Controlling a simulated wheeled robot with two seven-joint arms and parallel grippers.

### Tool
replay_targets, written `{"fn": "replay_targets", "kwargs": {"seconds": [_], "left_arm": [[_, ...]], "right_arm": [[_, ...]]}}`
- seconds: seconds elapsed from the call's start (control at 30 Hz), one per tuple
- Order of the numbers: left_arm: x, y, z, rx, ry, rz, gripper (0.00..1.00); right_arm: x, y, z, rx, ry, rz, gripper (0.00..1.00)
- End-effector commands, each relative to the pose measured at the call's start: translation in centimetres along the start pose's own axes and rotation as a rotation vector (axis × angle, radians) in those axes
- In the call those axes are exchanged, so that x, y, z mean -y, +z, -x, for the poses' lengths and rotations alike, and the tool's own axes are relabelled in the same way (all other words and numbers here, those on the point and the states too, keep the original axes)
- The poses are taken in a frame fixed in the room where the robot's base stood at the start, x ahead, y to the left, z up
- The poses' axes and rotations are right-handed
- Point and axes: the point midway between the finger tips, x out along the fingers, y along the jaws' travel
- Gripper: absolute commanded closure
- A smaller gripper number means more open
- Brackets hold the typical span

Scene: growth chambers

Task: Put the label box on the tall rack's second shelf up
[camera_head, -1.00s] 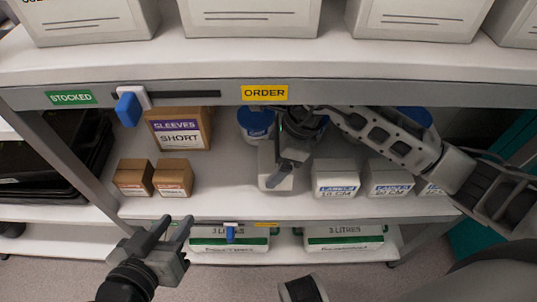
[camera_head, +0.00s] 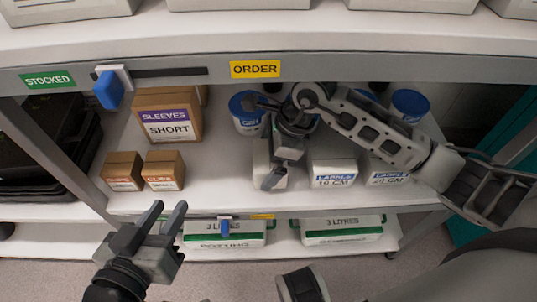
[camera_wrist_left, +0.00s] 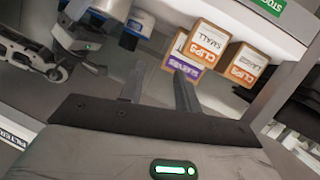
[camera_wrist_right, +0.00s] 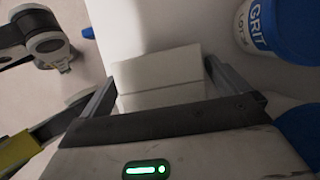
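A plain white box (camera_head: 263,165) is in my right gripper (camera_head: 272,170) at the middle of the shelf, partly covered by the gripper. In the right wrist view the box (camera_wrist_right: 160,75) fills the space between the two fingers, which lie along its sides. Its label is not readable, and any gap under it is hidden. Two similar white boxes stand to its right, one marked LABELS 10 CM (camera_head: 333,170) and another label box (camera_head: 387,170). My left gripper (camera_head: 165,222) is open and empty in front of the rack, below the shelf's front edge.
A SLEEVES SHORT carton (camera_head: 168,118) and two small brown clip cartons (camera_head: 124,171) stand at left. Blue-lidded tubs (camera_head: 246,113) stand behind the white boxes. The shelf above has a grey front edge with an ORDER tag (camera_head: 255,69). Potting packs (camera_head: 224,232) lie below.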

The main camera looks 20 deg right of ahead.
Motion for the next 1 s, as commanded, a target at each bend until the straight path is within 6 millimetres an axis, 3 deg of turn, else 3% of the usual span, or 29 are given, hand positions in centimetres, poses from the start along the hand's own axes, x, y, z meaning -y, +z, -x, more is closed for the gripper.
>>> {"fn": "replay_targets", "kwargs": {"seconds": [0.2, 0.53, 1.0], "left_arm": [[0.0, -0.4, 0.2, 0.018, -0.006, -0.01, 0.67], [0.8, 1.2, -0.2, 0.104, -0.033, -0.003, 0.67], [1.2, 1.4, -0.5, 0.109, -0.043, 0.001, 0.67]], "right_arm": [[0.1, 0.1, 2.2, 0.0, -0.004, 0.0, 0.0], [0.1, 0.1, 7.2, 0.0, -0.002, 0.001, 0.0], [0.0, 0.1, 7.7, 0.0, 0.0, 0.0, 0.0]]}}
